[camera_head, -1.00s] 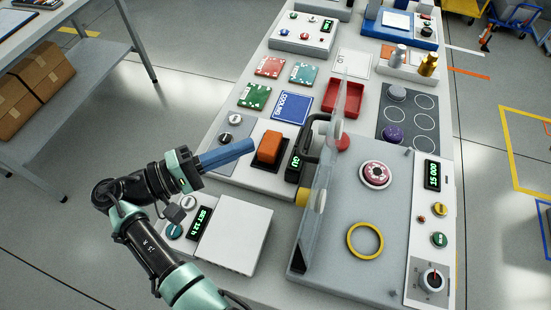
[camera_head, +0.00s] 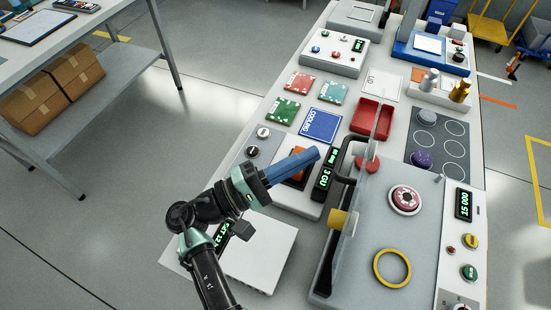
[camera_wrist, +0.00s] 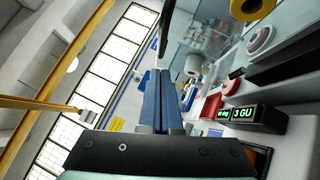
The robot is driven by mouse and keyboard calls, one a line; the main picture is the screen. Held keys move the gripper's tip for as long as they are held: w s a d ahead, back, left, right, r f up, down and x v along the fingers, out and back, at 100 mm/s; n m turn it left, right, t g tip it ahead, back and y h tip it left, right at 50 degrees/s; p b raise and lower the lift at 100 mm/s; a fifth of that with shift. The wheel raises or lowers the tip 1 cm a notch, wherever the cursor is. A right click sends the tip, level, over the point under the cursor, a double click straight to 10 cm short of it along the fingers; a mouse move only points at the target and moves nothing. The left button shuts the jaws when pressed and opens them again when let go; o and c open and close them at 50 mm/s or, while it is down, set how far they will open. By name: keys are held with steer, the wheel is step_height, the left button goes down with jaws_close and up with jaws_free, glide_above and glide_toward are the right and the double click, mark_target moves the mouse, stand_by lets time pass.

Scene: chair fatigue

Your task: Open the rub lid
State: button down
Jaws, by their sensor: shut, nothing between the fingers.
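The clear lid (camera_head: 372,165) stands up on edge, close to upright, along the left side of the grey rub station (camera_head: 425,250). A black handle (camera_head: 338,170) and a yellow cylinder (camera_head: 341,222) are on its left face. My gripper (camera_head: 318,154) is shut and empty, its blue fingers pointing right above the orange button (camera_head: 293,179). The fingertips look close to the handle but apart from it; the depth gap is hard to tell. In the wrist view the shut fingers (camera_wrist: 161,75) point up the picture, with the yellow cylinder (camera_wrist: 250,8) at upper right.
A red and white disc (camera_head: 405,198) and a yellow ring (camera_head: 393,267) lie on the station. A dark display (camera_head: 325,178) stands beside the orange button. A white box (camera_head: 262,257) sits under my arm. A red tray (camera_head: 372,116) lies beyond the lid.

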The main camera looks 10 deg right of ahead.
mark_target(338, 161)
steer(key=shift+s+d+r+p, duration=0.25)
steer(key=shift+s+d, duration=0.15)
steer(key=shift+d, duration=0.1)
steer(key=shift+s+d+r+p, duration=0.25)
steer(key=shift+s+d, duration=0.1)
steer(key=shift+d, duration=0.15)
steer(key=s+d+r+m+p, duration=0.1)
steer(key=d+r+m+g+y+p, duration=0.1)
steer(key=shift+s+d+y+p, duration=0.3)
steer(key=shift+s, duration=0.1)
steer(key=shift+f, duration=0.1)
